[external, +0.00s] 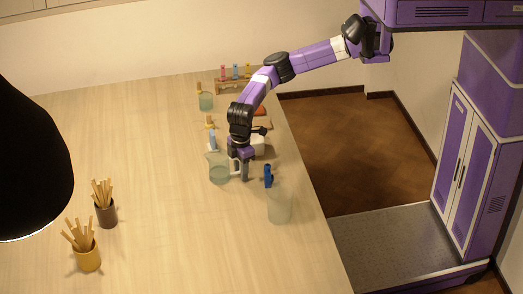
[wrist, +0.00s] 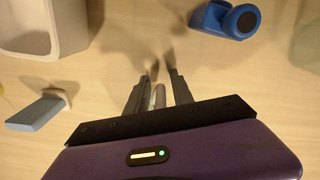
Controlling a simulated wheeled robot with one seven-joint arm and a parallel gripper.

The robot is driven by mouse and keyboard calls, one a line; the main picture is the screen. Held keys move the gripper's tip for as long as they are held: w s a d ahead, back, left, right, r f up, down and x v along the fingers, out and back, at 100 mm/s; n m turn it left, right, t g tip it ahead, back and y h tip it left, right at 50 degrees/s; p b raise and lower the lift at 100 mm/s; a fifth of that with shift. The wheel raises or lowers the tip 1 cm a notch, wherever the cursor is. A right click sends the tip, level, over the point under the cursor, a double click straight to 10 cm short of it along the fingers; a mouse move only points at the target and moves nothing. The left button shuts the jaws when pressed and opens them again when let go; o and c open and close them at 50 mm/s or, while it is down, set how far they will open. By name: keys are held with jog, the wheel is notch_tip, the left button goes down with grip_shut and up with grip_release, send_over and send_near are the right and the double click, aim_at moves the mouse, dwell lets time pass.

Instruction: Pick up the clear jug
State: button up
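The clear jug (external: 218,170), pale greenish and see-through, stands upright on the table in the external view. My gripper (external: 242,173) is low over the table at the jug's right side, by its handle. In the wrist view my gripper (wrist: 160,78) points down at the table with a gap between its fingers. A pale upright strip, probably the jug's handle (wrist: 158,96), shows between them. The jug's body is hidden behind the gripper's housing in that view.
A blue fitting (external: 268,176) and a larger clear container (external: 279,206) stand to the right. A white box (wrist: 42,25) and a grey-blue brush (wrist: 36,113) are close by. A small clear beaker (external: 205,102) is farther back. The table's left middle is clear.

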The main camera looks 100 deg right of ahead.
grip_shut()
dwell(1.2)
